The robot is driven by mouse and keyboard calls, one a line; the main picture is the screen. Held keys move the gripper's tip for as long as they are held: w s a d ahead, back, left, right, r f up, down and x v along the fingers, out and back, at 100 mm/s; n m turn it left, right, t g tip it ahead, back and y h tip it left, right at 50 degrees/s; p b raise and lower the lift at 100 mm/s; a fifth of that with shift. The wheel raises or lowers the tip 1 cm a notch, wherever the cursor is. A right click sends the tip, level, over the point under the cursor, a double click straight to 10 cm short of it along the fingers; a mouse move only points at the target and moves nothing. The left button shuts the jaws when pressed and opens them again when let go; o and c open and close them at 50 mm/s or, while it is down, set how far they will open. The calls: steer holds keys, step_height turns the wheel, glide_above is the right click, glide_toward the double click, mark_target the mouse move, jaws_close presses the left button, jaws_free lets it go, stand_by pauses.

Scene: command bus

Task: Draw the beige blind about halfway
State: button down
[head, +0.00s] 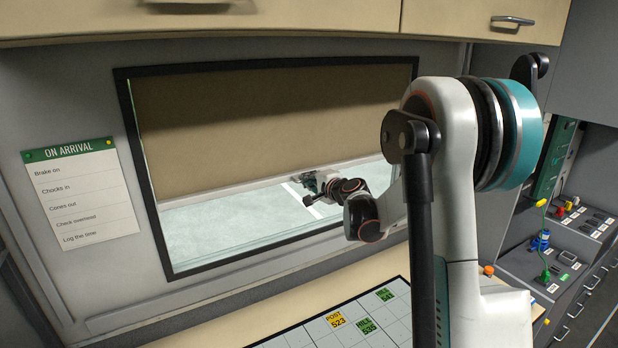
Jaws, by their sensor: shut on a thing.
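The beige blind (240,125) hangs down from the top of the dark-framed window in the head view. Its lower edge slopes across the picture a little below the middle of the window, with the pale outside ground showing beneath it. My gripper (301,180) is at the blind's lower edge, near its middle, and is shut there on the blind's edge or a small pull on it. The fingers are small and dark at this distance, so the exact grip is hard to see. My arm crosses in front of the window's right side and hides part of the blind.
Cream overhead lockers (200,18) run above the window. A checklist sign (82,192) is on the wall at left. A desk with a white grid board (330,335) bearing several coloured tags lies below. A panel with plugs and knobs (560,260) stands at right.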

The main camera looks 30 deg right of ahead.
steer(key=shift+s+f, duration=0.1)
steer(key=shift+f, duration=0.2)
steer(key=c, duration=2.1)
jaws_free()
steer(key=shift+o, duration=0.3)
steer(key=shift+s+r, duration=0.15)
steer(key=shift+s, duration=0.05)
steer(key=shift+w, duration=0.1)
steer(key=v, duration=1.2)
